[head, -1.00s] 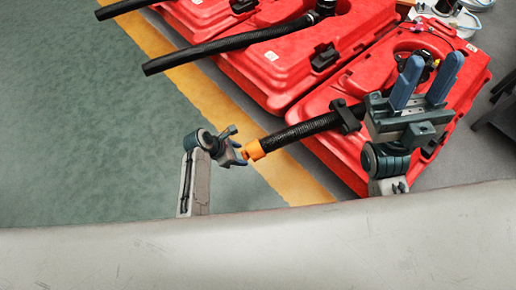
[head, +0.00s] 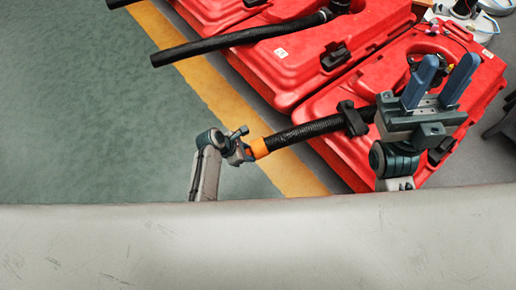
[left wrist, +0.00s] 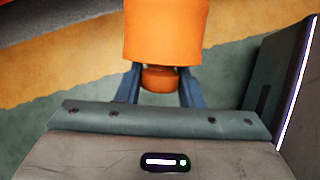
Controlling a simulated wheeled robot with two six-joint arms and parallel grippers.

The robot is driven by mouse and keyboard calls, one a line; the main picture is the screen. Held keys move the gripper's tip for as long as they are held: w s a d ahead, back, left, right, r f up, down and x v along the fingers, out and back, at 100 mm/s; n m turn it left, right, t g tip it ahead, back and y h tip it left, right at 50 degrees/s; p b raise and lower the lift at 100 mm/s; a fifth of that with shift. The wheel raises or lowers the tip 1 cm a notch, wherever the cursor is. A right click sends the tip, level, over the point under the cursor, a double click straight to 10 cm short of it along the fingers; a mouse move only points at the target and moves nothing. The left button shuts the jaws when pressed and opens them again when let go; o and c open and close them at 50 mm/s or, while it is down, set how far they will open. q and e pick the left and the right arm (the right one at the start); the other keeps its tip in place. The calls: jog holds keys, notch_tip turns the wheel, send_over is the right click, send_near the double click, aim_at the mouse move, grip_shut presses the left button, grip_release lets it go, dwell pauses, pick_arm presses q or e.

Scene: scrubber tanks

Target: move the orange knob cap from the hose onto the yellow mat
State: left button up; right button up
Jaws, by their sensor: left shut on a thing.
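The orange knob cap (head: 258,148) sits on the free end of the black ribbed hose (head: 308,130). In the left wrist view, the cap's wide body (left wrist: 166,30) is at the top, and its small knob (left wrist: 158,79) is between the blue fingers. My left gripper (head: 248,147) is shut on this knob; its fingers also show in the left wrist view (left wrist: 158,90). My right gripper (head: 447,68) is open and empty, with its fingers pointing up above the nearest red tank. I see no separate yellow mat, only a yellow floor stripe (head: 205,85).
Red tanks (head: 286,75) stand in a row to the right of the stripe. Another black hose (head: 225,43) sticks out over the floor further back. The green floor (head: 90,120) at left is clear. A pale surface (head: 250,245) fills the front.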

pick_arm(q)
jog(key=c, duration=0.5)
jog(key=shift+o, duration=0.2)
jog(key=shift+a, duration=0.15)
jog(key=shift+s+a+f+p, duration=0.15)
jog(key=shift+a+p, duration=0.05)
jog(key=shift+a, duration=0.15)
jog(key=shift+s+a+f+p, duration=0.1)
jog(key=shift+a+f+p, duration=0.05)
jog(key=shift+a, duration=0.2)
jog(key=shift+a+f, duration=0.1)
jog(key=shift+a, duration=0.2)
jog(key=shift+s+a+f+p, duration=0.15)
jog(key=shift+a, duration=0.25)
jog(key=shift+s+a+f+p, duration=0.1)
jog(key=shift+a+p, duration=0.05)
jog(key=shift+a, duration=0.2)
